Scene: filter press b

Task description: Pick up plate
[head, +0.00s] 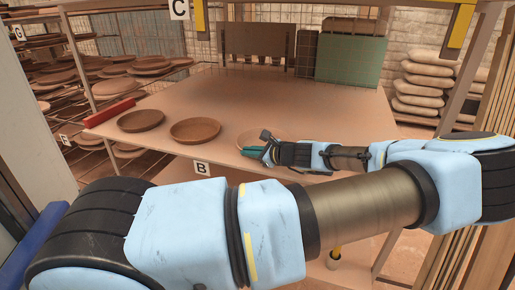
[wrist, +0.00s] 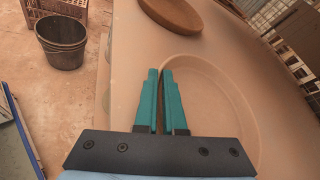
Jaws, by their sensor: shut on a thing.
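The pale tan plate (head: 252,136) is at the front of the table, right of two browner plates, and partly hidden behind my gripper. In the wrist view the plate (wrist: 215,90) is wide and shallow with a low rim. My gripper (head: 254,152) reaches in from the right at the table's front edge. Its teal fingers (wrist: 160,85) are shut on the near left part of the plate's rim, one on each side. The plate looks level; I cannot tell whether it touches the table.
Two brown plates (head: 195,131) and (head: 141,121) stand to the left on the table (head: 290,95); one shows in the wrist view (wrist: 172,14). A red bar (head: 110,113) lies at the left edge. A dark bucket (wrist: 62,42) stands on the floor. The table's middle is clear.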

